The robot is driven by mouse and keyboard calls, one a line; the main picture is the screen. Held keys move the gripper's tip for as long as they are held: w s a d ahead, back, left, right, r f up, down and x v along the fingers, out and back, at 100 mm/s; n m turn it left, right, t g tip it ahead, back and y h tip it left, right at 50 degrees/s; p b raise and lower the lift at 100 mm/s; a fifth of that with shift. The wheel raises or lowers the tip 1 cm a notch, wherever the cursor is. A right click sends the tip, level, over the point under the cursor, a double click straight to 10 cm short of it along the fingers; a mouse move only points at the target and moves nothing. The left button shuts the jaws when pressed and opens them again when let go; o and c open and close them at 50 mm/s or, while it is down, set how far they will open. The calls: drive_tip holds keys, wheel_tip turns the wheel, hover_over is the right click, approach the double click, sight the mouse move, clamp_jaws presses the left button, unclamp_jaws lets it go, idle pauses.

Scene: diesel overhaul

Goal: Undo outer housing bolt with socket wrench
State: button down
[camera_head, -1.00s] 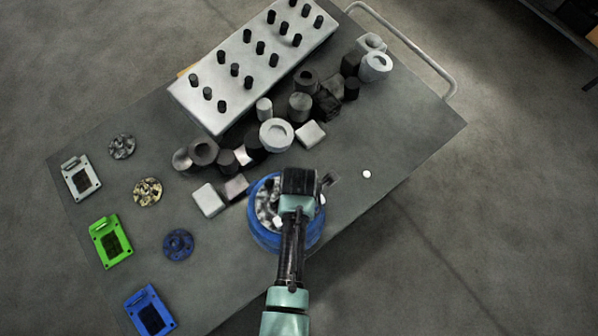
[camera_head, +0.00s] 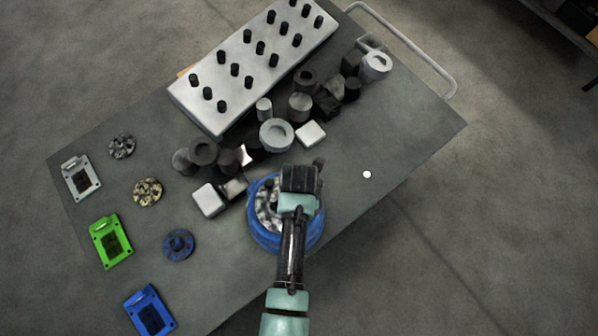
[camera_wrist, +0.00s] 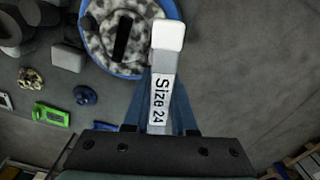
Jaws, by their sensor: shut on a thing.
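My gripper (camera_head: 300,180) is over the right part of a round blue housing (camera_head: 256,232) on the table. In the wrist view the gripper (camera_wrist: 160,105) is shut on a grey socket wrench (camera_wrist: 158,97) labelled "Size 24", with a pale block-like end (camera_wrist: 168,36). That end overlaps the right rim of the housing (camera_wrist: 104,62) in this view. I cannot tell whether it touches a bolt. The housing has a mottled grey face with a dark slot. My gripper and arm hide much of the housing in the head view, and no outer bolt is clearly visible.
Several grey and black sockets and blocks crowd behind the housing, including a pale ring (camera_head: 276,135). A pale board with black pegs (camera_head: 225,65) lies at the back. Green (camera_head: 110,242) and blue plates (camera_head: 150,311) lie left. The table right of my gripper is mostly clear.

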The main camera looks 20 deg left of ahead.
drive_tip(key=m, duration=0.7)
drive_tip(key=shift+m, duration=0.4)
drive_tip(key=m, duration=1.9)
drive_tip(key=shift+m, duration=2.3)
